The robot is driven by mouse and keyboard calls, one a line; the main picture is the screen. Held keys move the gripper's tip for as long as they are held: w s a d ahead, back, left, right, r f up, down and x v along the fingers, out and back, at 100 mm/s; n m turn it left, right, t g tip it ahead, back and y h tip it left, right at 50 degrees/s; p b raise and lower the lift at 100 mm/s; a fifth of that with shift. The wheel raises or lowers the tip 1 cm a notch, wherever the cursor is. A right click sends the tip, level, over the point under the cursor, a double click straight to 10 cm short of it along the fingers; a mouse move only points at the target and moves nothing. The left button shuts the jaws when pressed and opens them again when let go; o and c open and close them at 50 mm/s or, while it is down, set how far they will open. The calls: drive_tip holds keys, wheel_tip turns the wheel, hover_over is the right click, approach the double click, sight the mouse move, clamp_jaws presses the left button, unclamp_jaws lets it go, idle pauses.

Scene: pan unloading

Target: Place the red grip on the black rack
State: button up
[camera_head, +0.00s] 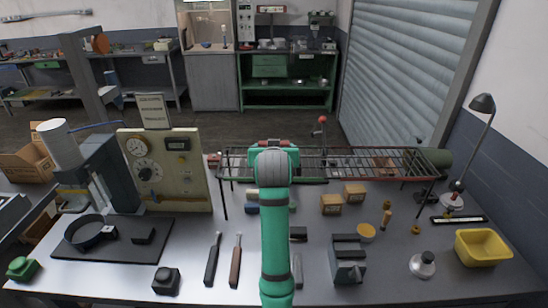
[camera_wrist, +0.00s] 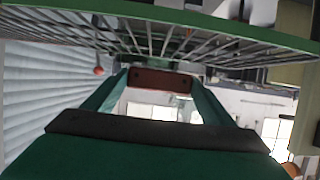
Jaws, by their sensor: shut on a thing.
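The black rack (camera_head: 345,163) is a raised wire shelf on thin legs across the back of the workbench. My gripper (camera_head: 273,145) is over its left part, mostly hidden behind my green arm. A little of the red grip (camera_head: 289,144) shows at the gripper's far end. In the wrist view, which appears upside down, the red grip (camera_wrist: 160,83) sits between the two green fingers of my gripper (camera_wrist: 158,90), shut on it. The rack's wires (camera_wrist: 190,42) run across the top of that view. Contact between grip and rack cannot be told.
A beige gauge panel (camera_head: 165,170) stands left of the rack. A red-knobbed lever (camera_head: 321,120) rises behind the rack. Small boxes (camera_head: 331,204), a grey vise-like block (camera_head: 347,260), a yellow bin (camera_head: 482,247) and a lamp (camera_head: 482,103) occupy the right side.

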drive_tip(key=shift+f, duration=1.55)
drive_tip(key=shift+f, duration=0.15)
drive_tip(key=o, duration=1.1)
drive_tip(key=shift+w, duration=0.1)
drive_tip(key=shift+c, duration=0.2)
drive_tip(key=shift+a, duration=0.1)
drive_tip(key=shift+r, duration=0.2)
drive_tip(key=v, duration=1.2)
